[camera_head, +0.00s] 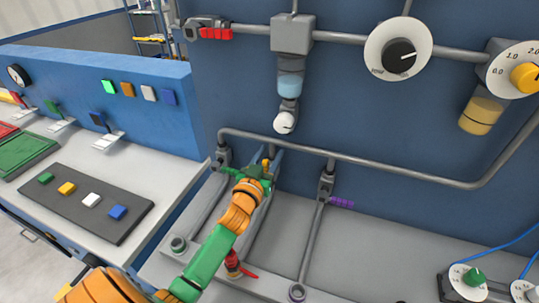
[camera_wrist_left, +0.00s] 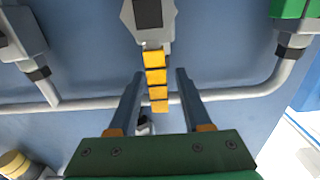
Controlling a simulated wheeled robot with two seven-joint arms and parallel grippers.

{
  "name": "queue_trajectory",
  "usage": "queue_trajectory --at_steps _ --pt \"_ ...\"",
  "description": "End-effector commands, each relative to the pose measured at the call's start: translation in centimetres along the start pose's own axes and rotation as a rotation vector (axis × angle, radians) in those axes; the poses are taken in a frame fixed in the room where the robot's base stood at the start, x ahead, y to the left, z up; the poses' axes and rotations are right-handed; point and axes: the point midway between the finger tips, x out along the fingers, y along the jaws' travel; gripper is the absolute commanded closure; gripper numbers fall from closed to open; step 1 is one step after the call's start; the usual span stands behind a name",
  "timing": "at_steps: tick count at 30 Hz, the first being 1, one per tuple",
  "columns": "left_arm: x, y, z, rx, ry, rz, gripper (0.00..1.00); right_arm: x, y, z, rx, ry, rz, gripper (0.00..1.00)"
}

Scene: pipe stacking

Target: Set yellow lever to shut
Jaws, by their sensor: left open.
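The yellow lever (camera_wrist_left: 155,78) is a row of yellow blocks on a grey valve body (camera_wrist_left: 148,18) in the left wrist view. It points down the picture, from the valve toward my palm. My left gripper (camera_wrist_left: 160,74) is open, with one finger on each side of the lever and visible gaps between. The fingers do not appear to touch it. In the head view, my left gripper (camera_head: 268,155) is at the pipe wall, and a small yellow bit of the lever (camera_head: 266,164) shows between the fingers. The valve there is mostly hidden. My right gripper is not in view.
A green lever (camera_head: 231,171) is close on the left; a purple lever (camera_head: 342,203) is to the right. A red-handled valve (camera_head: 234,264) stands below near my forearm. A grey pipe (camera_head: 400,166) runs along the blue wall. Dials are at the upper right.

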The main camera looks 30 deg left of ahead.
Motion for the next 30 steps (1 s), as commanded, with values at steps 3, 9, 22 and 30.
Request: queue_trajectory --at_steps 3,9,22,30 --pt "-0.02 0.0 0.02 0.0 0.0 0.0 0.78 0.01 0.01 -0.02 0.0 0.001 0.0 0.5" --pt "-0.03 0.0 0.03 0.0 -0.001 0.0 1.0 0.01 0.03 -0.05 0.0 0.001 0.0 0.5" --pt "-0.05 -0.01 0.06 0.0 -0.001 0.0 1.0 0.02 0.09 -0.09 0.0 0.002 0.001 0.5" --pt "-0.05 0.0 0.08 0.0 -0.002 0.0 1.0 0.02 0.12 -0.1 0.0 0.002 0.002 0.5"
